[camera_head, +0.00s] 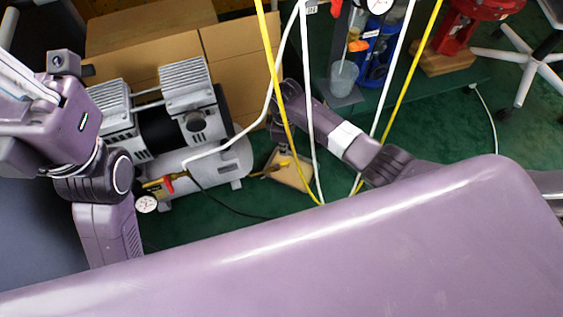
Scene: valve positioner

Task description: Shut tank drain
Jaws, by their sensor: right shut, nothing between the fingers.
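The silver air compressor tank (222,163) lies on the green floor at left centre, under two ribbed motor heads. A brass fitting with a yellow handle (270,170) shows at the tank's lower right, over a small tan board. I cannot tell whether this valve is open or closed. A red-handled valve (167,184) sits at the tank's left end. My right arm reaches in from the right, and its dark gripper (279,133) is shut and empty just above the brass fitting. Hoses partly cover it; contact cannot be told. My left arm is at the far left, its fingers out of view.
White and yellow hoses (394,97) hang across the middle, close to my right arm. Cardboard boxes (150,28) stand behind the compressor. A round gauge (147,204) is at lower left. A red machine (458,35) and white chair base (525,65) are at upper right.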

